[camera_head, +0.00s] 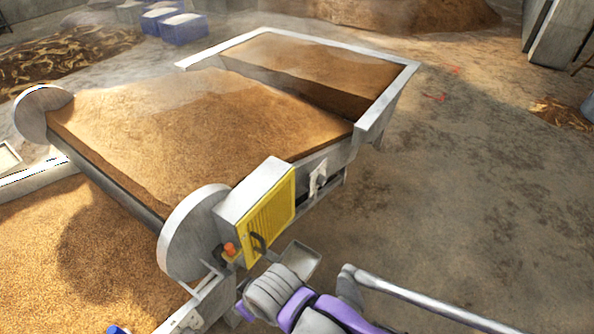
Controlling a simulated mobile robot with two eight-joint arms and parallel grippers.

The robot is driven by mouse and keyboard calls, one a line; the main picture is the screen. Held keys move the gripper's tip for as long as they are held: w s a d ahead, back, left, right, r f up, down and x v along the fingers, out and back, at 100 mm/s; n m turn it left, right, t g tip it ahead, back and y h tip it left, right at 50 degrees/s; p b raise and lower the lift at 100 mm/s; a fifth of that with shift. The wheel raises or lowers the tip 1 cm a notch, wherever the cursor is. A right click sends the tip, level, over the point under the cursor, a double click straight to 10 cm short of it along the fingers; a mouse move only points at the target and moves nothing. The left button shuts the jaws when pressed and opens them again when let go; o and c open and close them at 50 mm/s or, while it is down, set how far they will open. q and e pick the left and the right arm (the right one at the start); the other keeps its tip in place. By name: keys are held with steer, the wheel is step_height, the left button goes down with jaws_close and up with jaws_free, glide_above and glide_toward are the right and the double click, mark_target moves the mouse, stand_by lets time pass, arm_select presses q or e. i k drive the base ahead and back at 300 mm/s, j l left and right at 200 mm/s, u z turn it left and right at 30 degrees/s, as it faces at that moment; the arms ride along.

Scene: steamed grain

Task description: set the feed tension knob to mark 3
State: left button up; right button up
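A grey machine with a yellow slatted panel (271,222) stands at the centre, on the near end of a grain-covered conveyor bed. A small dark knob on a pale plate (320,180) sits on the machine's right side. An orange-red knob (229,249) sits low on the left of the panel, near a black curved handle (258,244). I see no readable marks, so I cannot tell which is the tension knob or its setting. My purple and grey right arm shows at the bottom centre, below the panel. Its fingers cannot be made out. My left gripper does not show.
A grain-filled trough (389,99) lies behind the conveyor. A grey round end plate (190,235) stands left of the panel. A small tray (302,258) is beside my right arm, and a long grey pole (430,303) runs to the lower right. The right floor is mostly clear.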

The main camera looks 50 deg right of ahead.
mark_target(321, 179)
steer(key=z, duration=1.95)
steer(key=i+l+u, duration=0.1)
steer(key=u, duration=0.25)
steer(key=l+u, duration=0.2)
steer(key=u, duration=0.15)
steer(key=i+l+u, duration=0.1)
steer(key=u, duration=0.25)
steer(key=l+u, duration=0.35)
steer(key=l, duration=1.75)
